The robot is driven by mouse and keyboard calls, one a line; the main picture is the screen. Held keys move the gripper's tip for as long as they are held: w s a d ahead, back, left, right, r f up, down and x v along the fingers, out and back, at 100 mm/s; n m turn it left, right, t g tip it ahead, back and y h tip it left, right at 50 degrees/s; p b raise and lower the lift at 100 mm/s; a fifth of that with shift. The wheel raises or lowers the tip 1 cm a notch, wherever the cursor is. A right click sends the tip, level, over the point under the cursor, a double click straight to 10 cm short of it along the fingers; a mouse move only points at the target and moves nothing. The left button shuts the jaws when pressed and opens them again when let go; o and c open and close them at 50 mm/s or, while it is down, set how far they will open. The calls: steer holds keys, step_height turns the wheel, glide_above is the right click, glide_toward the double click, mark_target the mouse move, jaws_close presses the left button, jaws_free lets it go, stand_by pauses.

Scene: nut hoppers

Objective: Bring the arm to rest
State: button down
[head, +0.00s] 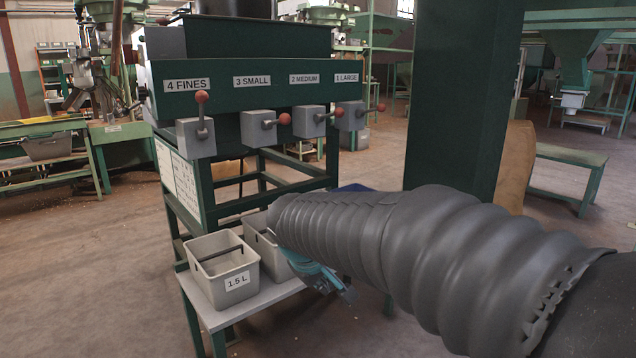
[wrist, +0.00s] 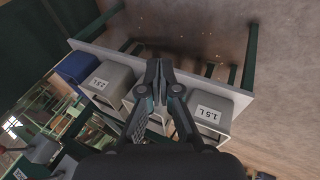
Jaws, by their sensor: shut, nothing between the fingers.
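My arm (head: 400,240) reaches in from the right in the head view, covered in a dark ribbed sleeve. It hides most of my gripper there; only a teal part (head: 318,275) shows below it. In the wrist view my gripper (wrist: 157,68) is shut and empty, with its fingertips together. It is over the shelf edge, between a grey bin marked 1.5 L (wrist: 208,112) and another grey bin (wrist: 107,85). I cannot tell whether it touches either bin.
The 1.5 L bin (head: 222,270) stands on a low shelf (head: 262,301) before a green hopper machine (head: 235,85) with several red-knobbed levers. A blue bin (wrist: 73,66) is beside the grey ones. A green post (head: 455,100) rises behind my arm. The floor at front left is clear.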

steer(key=s+d+m+y+p, duration=0.1)
steer(key=s+d+m+p, duration=0.1)
steer(key=s+d, duration=0.35)
steer(key=s+d+r+m+g+y+p, duration=0.1)
steer(key=s+d+m, duration=0.1)
steer(key=s, duration=0.6)
steer(key=s+d+m+y+p, duration=0.1)
steer(key=s+d+m+p, duration=0.15)
steer(key=s, duration=0.45)
steer(key=s+d+r+m+t+p, duration=0.1)
steer(key=s+d+r, duration=0.2)
steer(key=d+r, duration=0.1)
steer(key=shift+s+d+r+h, duration=0.25)
steer(key=shift+d+h, duration=0.05)
steer(key=shift+d, duration=0.05)
steer(key=shift+m, duration=0.25)
